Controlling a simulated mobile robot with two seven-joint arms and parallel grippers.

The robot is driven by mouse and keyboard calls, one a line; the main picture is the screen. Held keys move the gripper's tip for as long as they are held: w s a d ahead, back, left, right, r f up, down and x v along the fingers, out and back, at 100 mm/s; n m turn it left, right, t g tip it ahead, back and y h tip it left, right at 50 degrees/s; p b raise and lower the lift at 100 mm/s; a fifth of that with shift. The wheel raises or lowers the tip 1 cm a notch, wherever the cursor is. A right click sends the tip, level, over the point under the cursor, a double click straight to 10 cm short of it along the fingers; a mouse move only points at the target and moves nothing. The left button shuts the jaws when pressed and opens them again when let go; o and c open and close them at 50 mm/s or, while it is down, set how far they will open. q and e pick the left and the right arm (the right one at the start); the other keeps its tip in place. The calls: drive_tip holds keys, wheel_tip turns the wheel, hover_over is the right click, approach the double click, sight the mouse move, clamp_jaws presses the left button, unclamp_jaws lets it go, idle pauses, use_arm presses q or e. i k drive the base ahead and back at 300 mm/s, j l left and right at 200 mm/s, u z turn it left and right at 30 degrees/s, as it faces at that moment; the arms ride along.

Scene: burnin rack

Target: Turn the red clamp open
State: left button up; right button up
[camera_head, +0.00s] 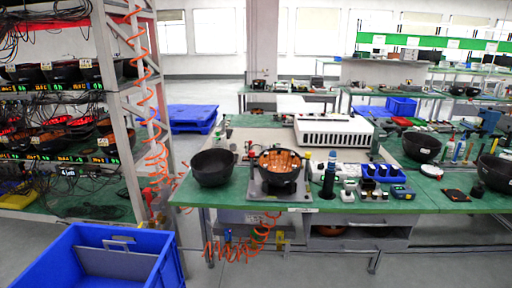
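A black bowl-shaped part with an orange interior (280,160) sits in a grey fixture (262,190) near the front edge of the green-topped workbench (325,204). A small reddish piece (247,146) stands just behind the fixture's left side; it may be the red clamp, but it is too small to tell its shape or whether it is open. Neither of my grippers is in view.
A dark bowl (212,168) stands left of the fixture. A dark upright cylinder (328,178) and a blue tray (376,174) stand to its right. A blue bin (150,262) is at the lower left, before a rack (125,100) with a coiled orange hose (157,155).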

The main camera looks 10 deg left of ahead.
sight(252, 154)
drive_tip(key=i+l+u, duration=0.15)
drive_tip(key=i+l, duration=0.15)
drive_tip(key=i, duration=0.2)
drive_tip(key=i+l+u, duration=0.1)
drive_tip(key=i+l, duration=0.25)
drive_tip(key=i+j, duration=0.2)
drive_tip(key=i, duration=0.25)
drive_tip(key=i+j+u, duration=0.15)
drive_tip(key=i, duration=0.35)
